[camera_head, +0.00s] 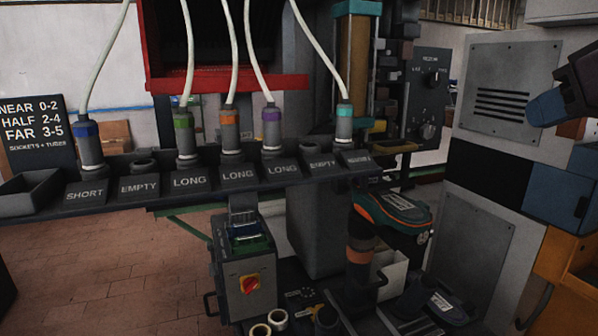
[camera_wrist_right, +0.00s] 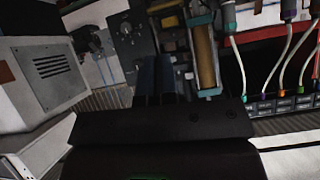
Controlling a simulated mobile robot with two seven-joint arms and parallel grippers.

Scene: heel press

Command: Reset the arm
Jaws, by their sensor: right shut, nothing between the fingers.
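My right gripper (camera_head: 545,108) comes in from the right edge in the head view, its blue fingers shut and empty. It hangs in the air in front of the grey vented cabinet (camera_head: 505,95), apart from anything it could hold. In the right wrist view the blue fingers (camera_wrist_right: 155,75) are closed together, with the control panel and machine behind them. My left gripper is not in view.
A labelled rack (camera_head: 130,188) holds several hoses with coloured collars; two slots read EMPTY. A blue box (camera_head: 560,195) sits at the right. Brick floor lies open at left.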

